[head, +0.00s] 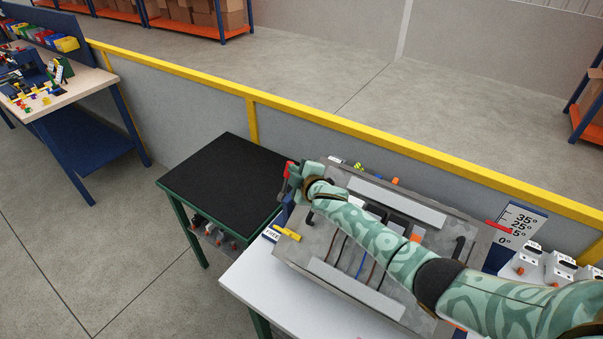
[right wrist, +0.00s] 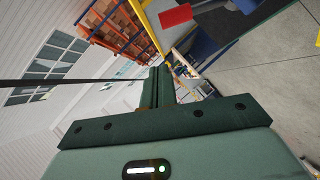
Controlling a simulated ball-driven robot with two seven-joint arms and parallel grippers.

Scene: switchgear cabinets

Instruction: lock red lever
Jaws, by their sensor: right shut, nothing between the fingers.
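A red lever part (head: 289,168) shows at the left end of the tilted grey switchgear panel (head: 330,275), right beside my right gripper (head: 287,188). In the right wrist view a flat red piece (right wrist: 176,15) lies beyond the fingertips, with a visible gap. My right gripper's fingers (right wrist: 158,85) are together and empty there. In the head view my right arm crosses over the panel and hides its middle. I cannot tell whether the gripper touches the lever. My left gripper is not in view.
A yellow handle (head: 287,233) sits by a "FREE" label (head: 271,235). A red bar (head: 498,226) stands by an angle scale (head: 522,222) at the panel's right. A black-topped table (head: 225,180) is clear at the left. A yellow rail (head: 350,138) runs behind.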

